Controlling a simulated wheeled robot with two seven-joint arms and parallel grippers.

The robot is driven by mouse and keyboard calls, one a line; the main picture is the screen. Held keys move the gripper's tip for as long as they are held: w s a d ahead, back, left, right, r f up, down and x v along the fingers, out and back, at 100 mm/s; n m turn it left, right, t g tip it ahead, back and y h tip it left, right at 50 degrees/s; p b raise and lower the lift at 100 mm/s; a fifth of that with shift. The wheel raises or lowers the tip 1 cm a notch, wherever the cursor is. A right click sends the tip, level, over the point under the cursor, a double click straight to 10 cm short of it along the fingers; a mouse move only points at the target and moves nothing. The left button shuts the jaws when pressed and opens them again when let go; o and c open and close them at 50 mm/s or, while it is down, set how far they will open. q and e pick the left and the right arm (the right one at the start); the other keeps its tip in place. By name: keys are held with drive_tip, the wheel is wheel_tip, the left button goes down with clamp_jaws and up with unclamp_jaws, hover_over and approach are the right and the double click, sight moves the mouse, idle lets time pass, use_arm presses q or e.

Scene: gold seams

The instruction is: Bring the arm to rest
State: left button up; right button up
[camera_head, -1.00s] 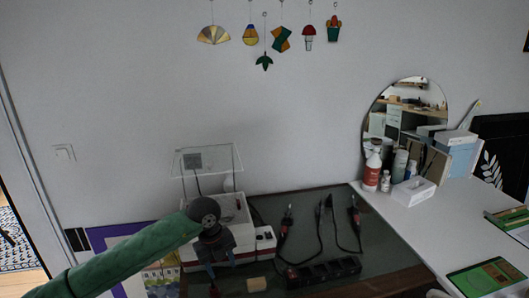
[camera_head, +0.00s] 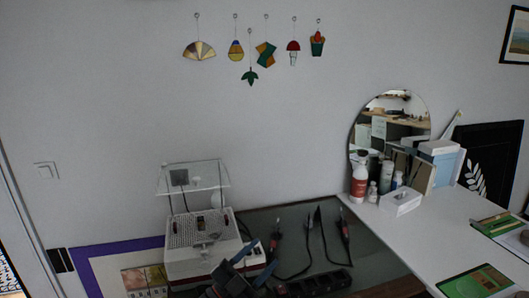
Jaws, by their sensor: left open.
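My left gripper (camera_head: 258,262) is low in the head view, at the bottom edge in front of the grinder-like white machine (camera_head: 190,262). Its dark body and blue fingers show, spread apart, with nothing seen between them. The rest of my left arm is below the picture. My right gripper is out of view.
A dark worktop (camera_head: 290,222) holds soldering-type tools (camera_head: 344,228) and a black power strip (camera_head: 318,284). A white desk (camera_head: 425,230) at right carries bottles (camera_head: 358,184), a white box (camera_head: 401,203) and a round mirror (camera_head: 372,128). Glass ornaments (camera_head: 199,51) hang on the wall.

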use_arm(q)
drive_tip(key=w+a+f+n+t+y, duration=0.1)
drive_tip(key=a+f+n+t+y, duration=0.55)
drive_tip(key=a+n+y, duration=0.6)
drive_tip(key=s+a+f+n+g+y, duration=0.3)
drive_tip(key=s+f+g+y, duration=0.1)
drive_tip(key=f, duration=0.3)
drive_tip(key=s+a+f+n+g+y, duration=0.2)
drive_tip(key=s+a+f+g+y, duration=0.1)
drive_tip(key=f, duration=0.4)
drive_tip(key=s+a+f+g+h, duration=0.1)
drive_tip(key=s+f+g, duration=0.45)
drive_tip(key=s, duration=0.45)
drive_tip(key=s+a+f+g, duration=0.1)
drive_tip(key=s+f+g, duration=0.5)
drive_tip(key=s, duration=0.4)
drive_tip(key=s+d+f, duration=0.1)
drive_tip(key=d+f, duration=0.2)
drive_tip(key=f, duration=0.8)
drive_tip(key=s+d+f, duration=0.1)
drive_tip(key=d+f, duration=0.1)
drive_tip(key=f, duration=0.9)
drive_tip(key=shift+s+d+f+g+h, duration=0.15)
drive_tip(key=shift+d+f+g+h, duration=0.15)
drive_tip(key=shift+d+h, duration=0.15)
